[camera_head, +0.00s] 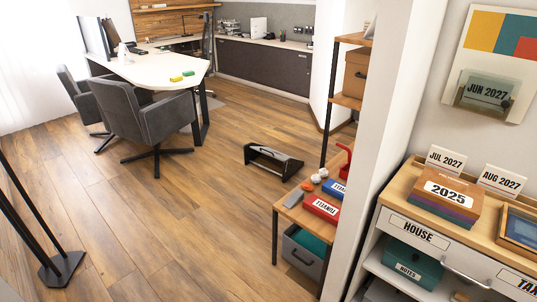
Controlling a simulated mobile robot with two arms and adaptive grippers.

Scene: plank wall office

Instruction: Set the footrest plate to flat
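A dark footrest (273,160) stands on the wooden floor near the middle of the camera_head view, between the office chairs and the shelf table. It has raised dark side pieces with a paler band between them. Its plate appears sloped rather than level, but it is small at this distance and I cannot tell the exact angle. Neither of my grippers is in view, and nothing is seen touching the footrest.
Grey office chairs (150,122) stand by a white desk (152,66) at the back left. A wooden shelf table (290,213) stands right of the footrest, beside a white wall edge. A dark stand (62,268) is at lower left. The floor (185,225) between is clear.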

